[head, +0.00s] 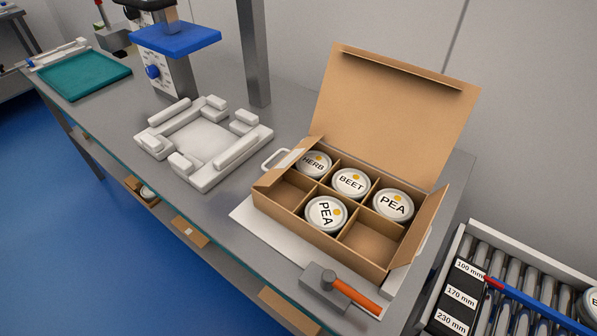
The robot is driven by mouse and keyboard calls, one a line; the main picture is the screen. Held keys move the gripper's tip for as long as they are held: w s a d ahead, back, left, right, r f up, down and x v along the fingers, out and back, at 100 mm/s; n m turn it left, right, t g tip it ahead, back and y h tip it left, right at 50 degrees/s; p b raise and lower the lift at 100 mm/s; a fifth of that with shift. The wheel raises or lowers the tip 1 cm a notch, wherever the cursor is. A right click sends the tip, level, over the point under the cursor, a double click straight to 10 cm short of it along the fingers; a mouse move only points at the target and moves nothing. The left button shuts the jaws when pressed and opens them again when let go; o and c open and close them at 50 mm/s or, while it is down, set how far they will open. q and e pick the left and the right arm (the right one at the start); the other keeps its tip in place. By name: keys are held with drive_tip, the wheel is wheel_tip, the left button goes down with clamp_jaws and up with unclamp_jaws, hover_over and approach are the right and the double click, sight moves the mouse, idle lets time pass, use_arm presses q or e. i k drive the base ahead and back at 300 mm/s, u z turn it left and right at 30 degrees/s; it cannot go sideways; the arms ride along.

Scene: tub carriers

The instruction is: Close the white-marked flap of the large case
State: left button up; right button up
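The large case (312,232) is a brown cardboard box with dividers, standing on the bench. Its big lid (395,105) stands open at the back. The left end flap (274,177) bears a white mark (290,158) and is open, leaning outward. The right end flap (428,222) also stands open, with no white mark visible. Lidded tubs marked HERB (315,164), BEET (351,183) and PEA (393,205) fill the back row. Another PEA tub (325,213) sits in the front middle compartment. The front left and front right compartments are empty. Neither gripper is in view.
A white handle (268,162) shows beside the left flap. A mallet (350,293) with an orange handle lies in front of the case. A white fixture (178,158) stands to the left. A roller conveyor (490,258) is at the right. Bench between fixture and case is clear.

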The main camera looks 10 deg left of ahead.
sight(269, 178)
drive_tip(key=z, duration=1.45)
drive_tip(key=k, duration=0.95)
drive_tip(key=u, duration=1.1)
drive_tip(key=i, duration=0.5)
drive_tip(key=u, duration=0.05)
